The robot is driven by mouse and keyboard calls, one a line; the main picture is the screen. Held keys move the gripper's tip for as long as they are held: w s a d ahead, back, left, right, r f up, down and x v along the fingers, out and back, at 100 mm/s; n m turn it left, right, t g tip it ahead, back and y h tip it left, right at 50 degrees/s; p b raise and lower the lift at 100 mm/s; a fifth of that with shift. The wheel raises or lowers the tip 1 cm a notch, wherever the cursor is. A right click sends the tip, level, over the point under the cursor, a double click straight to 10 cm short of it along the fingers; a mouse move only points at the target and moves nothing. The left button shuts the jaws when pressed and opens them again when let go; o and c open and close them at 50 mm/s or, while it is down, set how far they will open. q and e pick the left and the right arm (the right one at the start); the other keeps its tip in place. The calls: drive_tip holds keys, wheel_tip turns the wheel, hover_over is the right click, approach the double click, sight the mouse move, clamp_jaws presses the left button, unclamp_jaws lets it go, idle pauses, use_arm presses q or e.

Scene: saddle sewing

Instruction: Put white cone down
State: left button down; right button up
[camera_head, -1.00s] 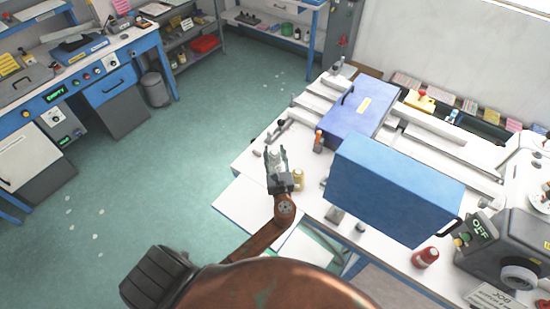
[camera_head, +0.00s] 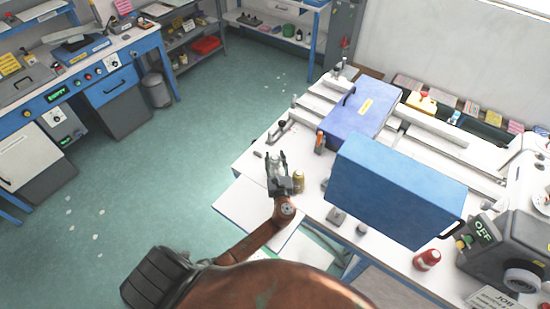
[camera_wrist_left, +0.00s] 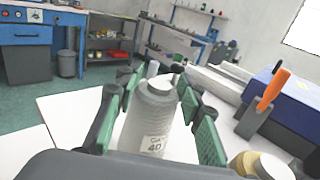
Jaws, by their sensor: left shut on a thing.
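The white cone (camera_wrist_left: 157,110) is a pale thread cone with a label reading 40. It stands roughly upright between the green-padded fingers of my left gripper (camera_wrist_left: 153,95) in the left wrist view. In the head view my left gripper (camera_head: 277,160) is at the near left edge of the white worktable (camera_head: 247,163), with the pale cone (camera_head: 277,171) between its fingers. The gripper is shut on the cone. The cone's base is hidden, so I cannot tell whether it touches the table. My right gripper is not in view.
A gold-coloured spool (camera_head: 299,182) stands close to the right of the gripper. An orange-handled tool (camera_head: 320,141) stands beyond it. A large blue box (camera_head: 395,185) and a blue case (camera_head: 358,108) limit the right side. The white surface left of the gripper is clear.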

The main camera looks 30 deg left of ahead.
use_arm(q)
drive_tip(key=c, duration=1.3)
unclamp_jaws()
drive_tip(key=v, duration=1.2)
drive_tip(key=shift+b, duration=0.3)
drive_tip(key=shift+r, duration=0.15)
